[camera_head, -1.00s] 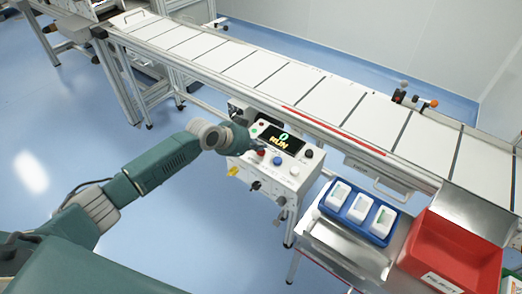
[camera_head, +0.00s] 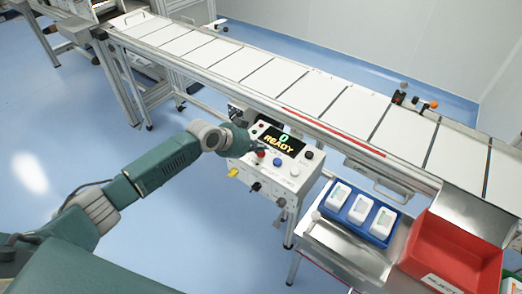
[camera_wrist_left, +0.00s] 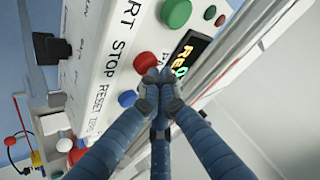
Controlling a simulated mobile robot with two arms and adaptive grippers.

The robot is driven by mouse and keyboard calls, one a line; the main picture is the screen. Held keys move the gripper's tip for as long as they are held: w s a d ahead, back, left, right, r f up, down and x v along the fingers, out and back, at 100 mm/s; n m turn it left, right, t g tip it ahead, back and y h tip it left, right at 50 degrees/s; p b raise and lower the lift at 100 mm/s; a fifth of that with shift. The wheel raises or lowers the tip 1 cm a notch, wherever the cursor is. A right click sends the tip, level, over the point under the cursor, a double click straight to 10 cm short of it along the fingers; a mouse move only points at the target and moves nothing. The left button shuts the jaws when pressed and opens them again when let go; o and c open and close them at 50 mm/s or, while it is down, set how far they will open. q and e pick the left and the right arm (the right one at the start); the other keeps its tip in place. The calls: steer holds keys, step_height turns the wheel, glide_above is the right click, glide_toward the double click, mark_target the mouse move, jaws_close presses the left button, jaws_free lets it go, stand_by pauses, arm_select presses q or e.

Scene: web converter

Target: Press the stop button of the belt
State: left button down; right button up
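The control box (camera_head: 262,174) stands beside the conveyor belt (camera_head: 257,68). Its display (camera_head: 280,141) reads "0 READY". The red stop button (camera_wrist_left: 144,62) is beside the STOP label in the left wrist view; it also shows in the head view (camera_head: 260,154). My left gripper (camera_wrist_left: 158,80) has its blue fingers drawn together, with nothing between them. Its fingertips are at the red button and partly cover it; I cannot tell whether they touch. In the head view the left gripper (camera_head: 252,147) is over the box's left side. My right gripper is not in view.
A green button (camera_wrist_left: 176,12) and a blue button (camera_wrist_left: 127,98) flank the red one. A white button (camera_head: 295,170) and a black knob (camera_head: 309,154) are farther right. A blue tray (camera_head: 379,237) with white packs and a red bin (camera_head: 470,262) stand to the right.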

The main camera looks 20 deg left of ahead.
mark_target(259, 153)
arm_select(q)
steer(key=shift+r+p, duration=0.4)
steer(key=shift+r, duration=0.35)
step_height(259, 153, up, 5)
steer(key=p, duration=0.4)
steer(key=shift+s, duration=0.1)
stand_by(0.5)
